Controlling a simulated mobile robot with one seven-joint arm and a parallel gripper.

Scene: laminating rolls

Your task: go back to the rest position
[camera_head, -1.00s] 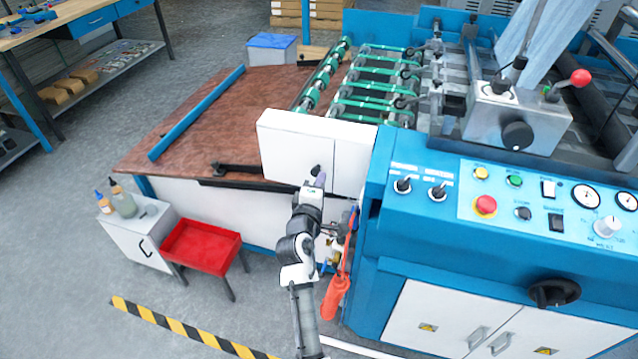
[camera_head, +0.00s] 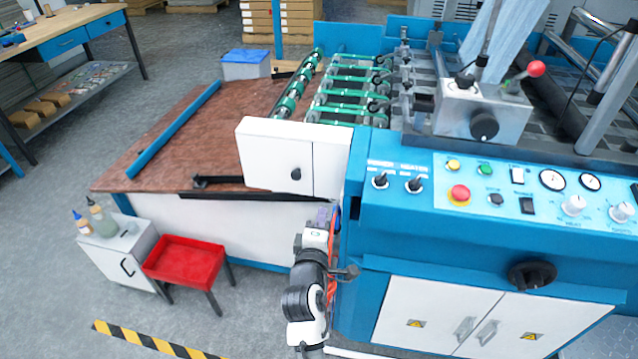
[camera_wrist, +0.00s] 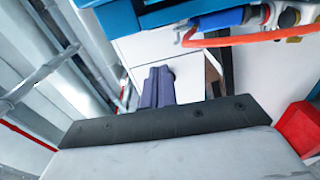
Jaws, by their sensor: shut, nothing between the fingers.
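My gripper (camera_head: 325,217) is in front of the laminating machine, below the white cabinet (camera_head: 275,155) with the dark knob. In the wrist view its purple-grey fingers (camera_wrist: 157,87) are together with nothing between them. The cabinet door is shut. The blue machine body (camera_head: 450,235) stands just right of my arm. An orange-red hose (camera_wrist: 250,40) with blue and brass fittings shows close by in the wrist view; my arm hides most of it in the head view.
A red tray stand (camera_head: 185,262) and a small white cabinet with bottles (camera_head: 118,245) stand to the left. The brown table (camera_head: 190,140) lies behind. A yellow-black floor strip (camera_head: 150,342) runs at the front left. Floor between is clear.

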